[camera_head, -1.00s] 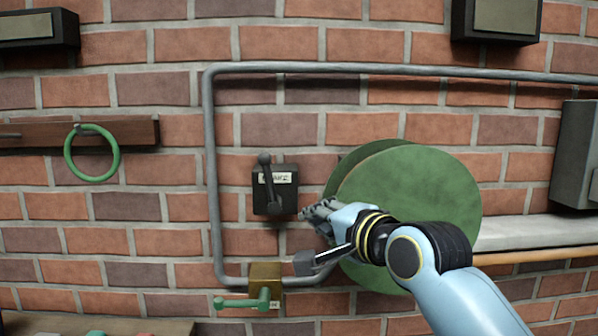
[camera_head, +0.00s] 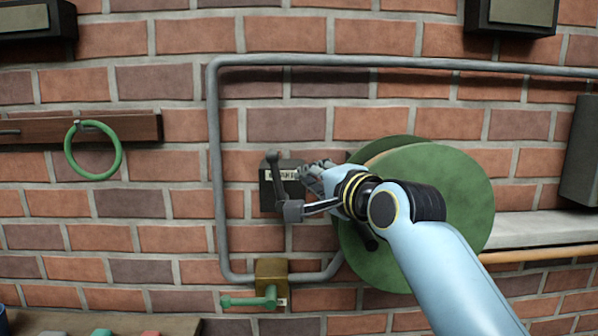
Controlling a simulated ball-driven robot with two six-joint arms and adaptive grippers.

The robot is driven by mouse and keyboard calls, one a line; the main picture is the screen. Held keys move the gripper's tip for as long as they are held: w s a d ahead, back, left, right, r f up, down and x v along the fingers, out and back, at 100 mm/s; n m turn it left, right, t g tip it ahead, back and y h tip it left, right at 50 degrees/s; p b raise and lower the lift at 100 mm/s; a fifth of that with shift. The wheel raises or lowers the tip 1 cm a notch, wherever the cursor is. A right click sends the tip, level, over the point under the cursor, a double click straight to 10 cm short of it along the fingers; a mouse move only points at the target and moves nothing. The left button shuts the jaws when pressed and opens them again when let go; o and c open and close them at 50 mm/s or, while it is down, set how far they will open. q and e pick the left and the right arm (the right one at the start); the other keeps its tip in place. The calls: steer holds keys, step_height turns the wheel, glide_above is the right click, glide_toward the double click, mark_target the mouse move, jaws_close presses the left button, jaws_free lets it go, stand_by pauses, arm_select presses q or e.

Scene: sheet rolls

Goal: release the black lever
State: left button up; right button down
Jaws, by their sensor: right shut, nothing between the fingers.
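The black lever (camera_head: 273,168) stands on a dark box with a white label on the brick wall. Its round knob is at the top, and its shaft runs down over the box face. My right gripper (camera_head: 311,178) is shut and empty. It is at the box's right side, its fingers overlapping the right edge of the box in the view. I cannot tell whether it touches the box. My left gripper is not in view.
A grey pipe (camera_head: 217,150) frames the box on the left and above. A brass valve with a green handle (camera_head: 248,301) sits below. A large green disc (camera_head: 455,205) stands behind my right arm. A green ring (camera_head: 93,176) hangs at left.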

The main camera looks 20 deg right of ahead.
mark_target(278, 179)
steer(key=w, duration=0.4)
steer(key=shift+w+a+f, duration=0.15)
steer(key=shift+w+a, duration=0.2)
steer(key=shift+a, duration=0.05)
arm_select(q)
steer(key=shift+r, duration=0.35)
